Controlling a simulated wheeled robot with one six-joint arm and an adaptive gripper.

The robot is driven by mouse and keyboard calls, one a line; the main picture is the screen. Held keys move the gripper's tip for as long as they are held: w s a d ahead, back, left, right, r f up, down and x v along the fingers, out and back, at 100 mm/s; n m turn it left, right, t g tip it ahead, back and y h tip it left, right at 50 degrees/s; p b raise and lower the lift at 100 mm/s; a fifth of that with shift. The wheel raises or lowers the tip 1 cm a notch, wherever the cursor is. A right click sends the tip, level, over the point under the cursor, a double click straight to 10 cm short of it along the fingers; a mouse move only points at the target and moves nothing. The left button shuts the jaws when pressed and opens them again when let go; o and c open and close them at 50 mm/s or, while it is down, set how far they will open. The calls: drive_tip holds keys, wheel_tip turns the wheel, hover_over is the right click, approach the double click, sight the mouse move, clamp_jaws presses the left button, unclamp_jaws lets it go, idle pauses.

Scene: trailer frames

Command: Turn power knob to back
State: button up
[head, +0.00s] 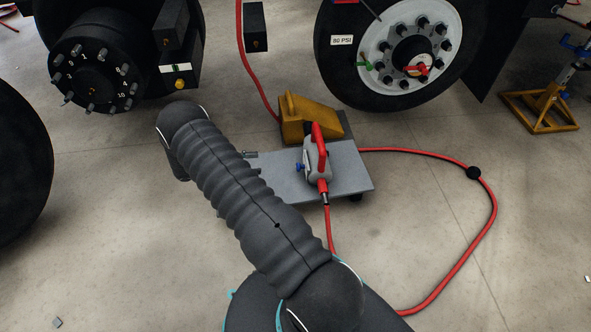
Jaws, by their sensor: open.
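A grey tool (311,160) with a red handle (320,145) sits on a grey cart top (350,175) at the centre of the head view. A small blue knob (299,167) sticks out from the tool's left side; it may be the power knob, and its setting is too small to tell. A red hose joins the tool's lower end. My arm reaches from the bottom up to the left, left of the tool. My gripper is not visible in this view.
A yellow wheel chock (305,118) lies behind the tool. A wheel (402,45) marked 80 PSI stands at upper right, a bare hub (95,75) at upper left. A red hose (488,215) loops over the floor on the right. A yellow jack stand (540,108) is far right.

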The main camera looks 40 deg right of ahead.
sight(300, 167)
drive_tip(key=shift+n+h, duration=0.8)
drive_tip(key=f, duration=0.6)
drive_tip(key=shift+s+d+f, duration=0.2)
drive_tip(key=shift+s+d, duration=0.1)
drive_tip(key=shift+s, duration=0.1)
drive_tip(key=shift+s+d+f, duration=0.15)
drive_tip(key=shift+d+f, duration=0.05)
drive_tip(key=shift+f, duration=0.2)
drive_tip(key=x, duration=1.3)
drive_tip(key=shift+d, duration=0.3)
clamp_jaws()
